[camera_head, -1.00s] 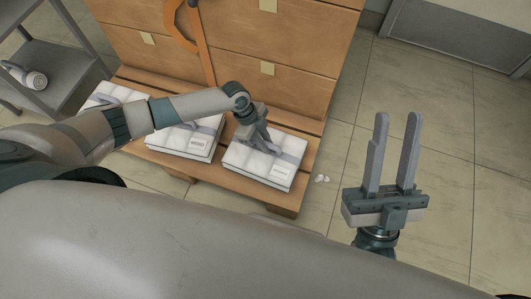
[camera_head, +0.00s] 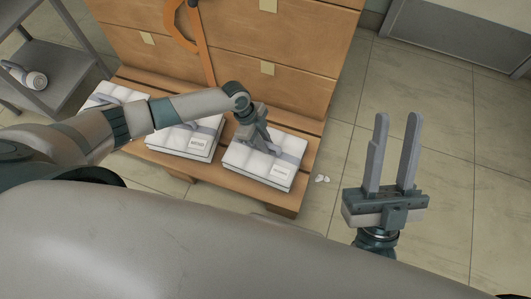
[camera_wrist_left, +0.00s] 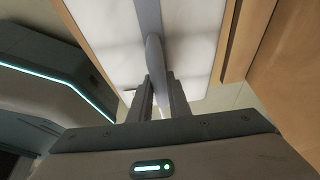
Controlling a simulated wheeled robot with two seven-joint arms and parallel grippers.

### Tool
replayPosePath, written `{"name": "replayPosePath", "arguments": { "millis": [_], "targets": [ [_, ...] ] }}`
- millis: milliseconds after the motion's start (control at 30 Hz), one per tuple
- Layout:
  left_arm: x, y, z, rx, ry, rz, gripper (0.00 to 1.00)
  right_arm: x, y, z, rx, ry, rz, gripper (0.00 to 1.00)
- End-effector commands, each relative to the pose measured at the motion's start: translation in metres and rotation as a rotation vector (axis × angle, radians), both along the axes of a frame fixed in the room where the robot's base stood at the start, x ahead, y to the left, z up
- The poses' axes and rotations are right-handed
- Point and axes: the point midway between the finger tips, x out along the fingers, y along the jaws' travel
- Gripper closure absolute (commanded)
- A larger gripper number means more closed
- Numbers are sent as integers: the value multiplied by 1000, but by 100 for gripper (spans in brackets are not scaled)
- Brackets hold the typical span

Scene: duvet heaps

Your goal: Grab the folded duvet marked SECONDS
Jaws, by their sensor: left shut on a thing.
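Three white folded duvets with grey straps lie in a row on a low wooden bench. The right one (camera_head: 248,163) has a white label on its front right, too small to read surely. My left gripper (camera_head: 262,148) is on top of this duvet, shut on its grey strap (camera_head: 291,157). In the left wrist view, the fingers (camera_wrist_left: 157,92) pinch the strap (camera_wrist_left: 150,20) against the white duvet (camera_wrist_left: 193,40). The middle duvet (camera_head: 200,146) also has a label; my left arm partly covers it and the left duvet (camera_head: 105,95). My right gripper (camera_head: 396,125) is open and empty.
The wooden bench (camera_head: 232,182) stands before a wooden drawer front (camera_head: 290,45) with an orange strap (camera_head: 205,50). A grey shelf cart (camera_head: 65,75) is at the left. Small white scraps (camera_head: 322,178) lie on the floor. The tiled floor at right is clear.

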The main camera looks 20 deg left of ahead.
Motion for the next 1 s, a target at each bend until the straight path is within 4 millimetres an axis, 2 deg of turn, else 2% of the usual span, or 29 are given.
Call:
{"name": "replayPosePath", "arguments": {
  "millis": [333, 533, 900, 1000],
  "targets": [
    [0, -1, 2, -1, -1, -1, 100, 0, 0, 1, 0, 1, 0, 69],
    [1, -1, 14, -2, -2, 0, 100, 2, 3, 0, -8, 27, 3, 69],
    [1, 0, 42, -1, -2, 0, 100, -1, 15, -23, -43, 159, 28, 69],
    [-4, -6, 47, -3, 0, -2, 100, -2, 19, -29, -54, 193, 38, 69]
  ]
}}
